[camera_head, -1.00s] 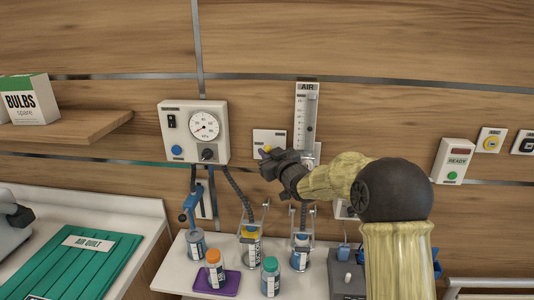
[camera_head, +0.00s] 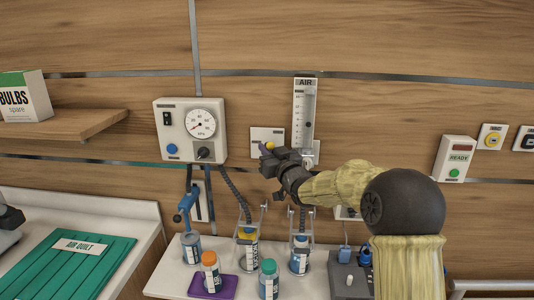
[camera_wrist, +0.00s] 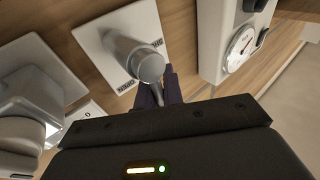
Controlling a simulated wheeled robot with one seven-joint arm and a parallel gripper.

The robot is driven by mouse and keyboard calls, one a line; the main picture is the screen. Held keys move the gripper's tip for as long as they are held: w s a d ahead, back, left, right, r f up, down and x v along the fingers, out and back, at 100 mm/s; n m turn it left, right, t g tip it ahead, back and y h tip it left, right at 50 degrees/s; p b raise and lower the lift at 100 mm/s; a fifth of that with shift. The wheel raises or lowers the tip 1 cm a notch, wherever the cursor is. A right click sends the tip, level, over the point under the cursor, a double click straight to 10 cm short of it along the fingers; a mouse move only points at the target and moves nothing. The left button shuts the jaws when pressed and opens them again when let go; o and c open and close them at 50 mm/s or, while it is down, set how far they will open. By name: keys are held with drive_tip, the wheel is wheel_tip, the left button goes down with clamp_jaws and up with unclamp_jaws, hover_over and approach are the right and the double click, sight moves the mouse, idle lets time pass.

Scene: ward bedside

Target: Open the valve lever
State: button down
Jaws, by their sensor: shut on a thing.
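The valve's white plate (camera_head: 259,133) is on the wood wall, left of the AIR flow meter. A small yellow part (camera_head: 270,146) shows at its lower middle. In the wrist view the plate (camera_wrist: 98,45) carries a grey round hub (camera_wrist: 151,66) and printed words, one reading OPEN. A thin lever stem (camera_wrist: 157,92) runs from the hub down between my fingers. My gripper (camera_head: 266,151) is at the plate's lower part, its dark purple fingers shut on the lever. The fingers also show in the wrist view (camera_wrist: 160,94), and they hide the lever's end.
A gauge box (camera_head: 190,130) is close on the left and the flow meter (camera_head: 306,115) close on the right. Below, a white counter (camera_head: 165,275) holds several bottles and a purple mat (camera_head: 213,287). A READY box (camera_head: 455,158) is further right.

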drive_tip(key=shift+r, duration=0.25)
drive_tip(key=c, duration=1.5)
unclamp_jaws()
drive_tip(key=shift+f, duration=0.1)
drive_tip(key=b+v, duration=0.4)
drive_tip(key=v, duration=1.3)
drive_tip(key=shift+s+d+f, duration=0.1)
drive_tip(key=shift+s+d, duration=0.05)
drive_tip(key=shift+s, duration=0.05)
